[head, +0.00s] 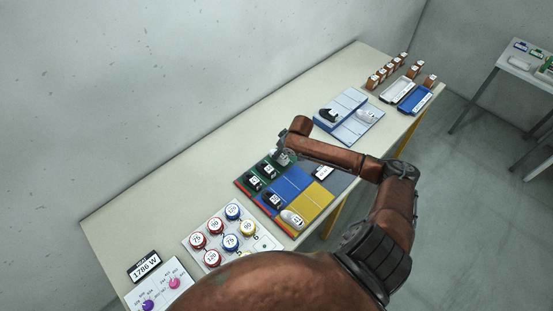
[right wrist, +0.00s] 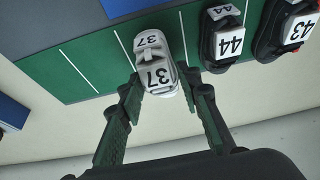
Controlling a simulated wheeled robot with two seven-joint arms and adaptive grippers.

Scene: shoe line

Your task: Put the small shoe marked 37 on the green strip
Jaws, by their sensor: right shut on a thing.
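The small white-grey shoe marked 37 (right wrist: 155,68) is between the fingers of my right gripper (right wrist: 162,105) in the right wrist view, and the gripper is shut on it. The shoe is over the green strip (right wrist: 70,68), in a space between white lines; I cannot tell whether it touches the strip. Black shoes marked 44 (right wrist: 229,42) and 43 (right wrist: 298,30) stand beside it on the strip. In the head view my right gripper (head: 283,156) is at the far end of the green strip (head: 243,180), partly hidden by the arm. My left gripper is not in view.
A black shoe (head: 274,200) stands on the blue area and a white shoe (head: 292,219) on the yellow area. A blue-grey rack (head: 342,110) with shoes stands farther back, and a board of round buttons (head: 230,245) nearer.

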